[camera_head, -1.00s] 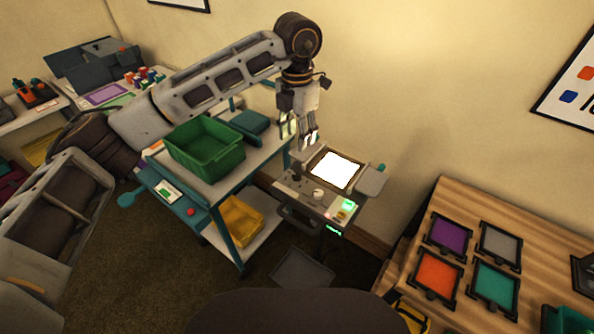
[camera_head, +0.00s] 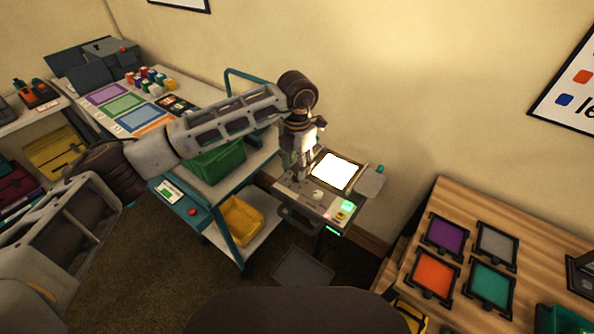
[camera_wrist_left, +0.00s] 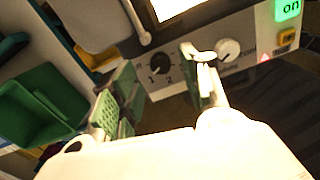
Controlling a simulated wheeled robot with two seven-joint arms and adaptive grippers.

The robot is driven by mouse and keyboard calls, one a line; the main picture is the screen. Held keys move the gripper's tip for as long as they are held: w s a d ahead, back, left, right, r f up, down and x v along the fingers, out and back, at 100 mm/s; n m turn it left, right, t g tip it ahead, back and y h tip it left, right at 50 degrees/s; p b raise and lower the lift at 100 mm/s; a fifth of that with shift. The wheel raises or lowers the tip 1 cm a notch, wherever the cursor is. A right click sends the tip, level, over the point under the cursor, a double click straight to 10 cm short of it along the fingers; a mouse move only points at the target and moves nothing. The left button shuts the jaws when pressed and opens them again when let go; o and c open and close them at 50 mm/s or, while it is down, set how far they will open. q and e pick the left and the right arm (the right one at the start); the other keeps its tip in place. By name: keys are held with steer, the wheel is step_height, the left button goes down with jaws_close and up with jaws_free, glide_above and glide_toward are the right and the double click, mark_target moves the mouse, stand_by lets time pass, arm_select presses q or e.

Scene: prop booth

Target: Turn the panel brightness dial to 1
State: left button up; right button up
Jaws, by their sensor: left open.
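The light panel unit shows in the head view with a bright lit screen (camera_head: 334,170). In the left wrist view, its front face carries a dark round dial (camera_wrist_left: 158,64) with the numbers 1 and 2 beneath it, and a white knob (camera_wrist_left: 228,50) to the right. The white knob also shows in the head view (camera_head: 318,195). My left gripper (camera_head: 303,172) is open and empty at the unit's left side. In the left wrist view, its fingers (camera_wrist_left: 160,88) are on either side of the dark dial; contact cannot be told. The dial's pointer is unclear.
A green "on" display (camera_wrist_left: 288,9) sits right of the knobs. A cart with a green bin (camera_head: 215,165) and a yellow bin (camera_head: 240,220) stands left of the unit. A wooden table (camera_head: 450,200) with colored panels stands at right. The wall is close behind.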

arm_select(q)
steer(key=shift+f, duration=1.85)
steer(key=shift+c, duration=0.5)
jaws_close()
